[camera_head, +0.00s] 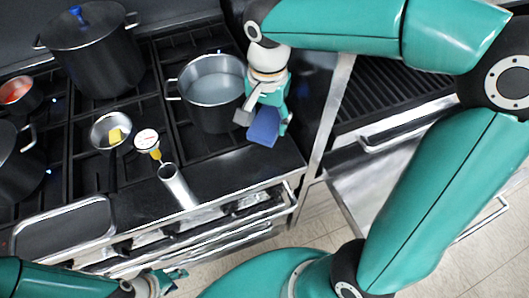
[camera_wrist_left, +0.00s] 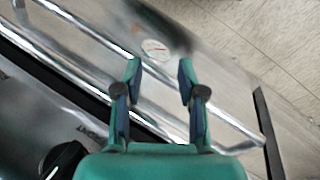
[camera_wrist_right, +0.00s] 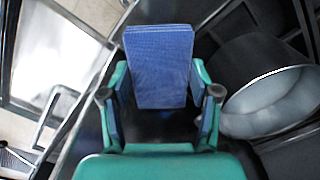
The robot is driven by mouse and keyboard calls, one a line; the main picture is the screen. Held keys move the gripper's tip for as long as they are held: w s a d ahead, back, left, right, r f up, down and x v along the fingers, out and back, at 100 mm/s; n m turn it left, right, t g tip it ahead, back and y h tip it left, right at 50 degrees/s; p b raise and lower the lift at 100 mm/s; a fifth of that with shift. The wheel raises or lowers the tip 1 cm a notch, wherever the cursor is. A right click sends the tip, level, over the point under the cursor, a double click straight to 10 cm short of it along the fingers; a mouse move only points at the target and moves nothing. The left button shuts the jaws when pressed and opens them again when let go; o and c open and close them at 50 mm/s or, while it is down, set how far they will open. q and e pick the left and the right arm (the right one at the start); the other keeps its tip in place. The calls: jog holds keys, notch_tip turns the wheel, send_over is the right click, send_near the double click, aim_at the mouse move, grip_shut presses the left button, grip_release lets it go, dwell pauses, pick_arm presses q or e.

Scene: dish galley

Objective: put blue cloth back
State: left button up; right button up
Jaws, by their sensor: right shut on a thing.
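The blue cloth (camera_head: 264,127) is a folded rectangular pad. My right gripper (camera_head: 266,112) is shut on it, just right of the grey pot at the stove's right edge. In the right wrist view the blue cloth (camera_wrist_right: 158,65) stands between the two fingers of the right gripper (camera_wrist_right: 160,105), its far end sticking out past the tips. My left gripper (camera_head: 172,274) is low at the bottom of the head view, by the stove's front rail. In the left wrist view the left gripper (camera_wrist_left: 159,80) is open and empty, with a metal rail behind it.
A grey pot (camera_head: 208,108) with liquid stands close left of the right gripper. A large dark lidded pot (camera_head: 92,60), a small pan (camera_head: 110,130) with a yellow piece, a thermometer (camera_head: 146,139) and a metal cylinder (camera_head: 176,184) are on the stove. A ribbed grill (camera_head: 395,108) lies right.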

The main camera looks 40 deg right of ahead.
aim_at(266, 159)
notch_tip(266, 159, down, 13)
jog(key=shift+f+p, duration=0.15)
jog(key=shift+p, duration=0.15)
jog(key=o, duration=1.1)
notch_tip(266, 159, up, 11)
jog(key=shift+f, duration=0.15)
jog(key=shift+r, duration=0.7)
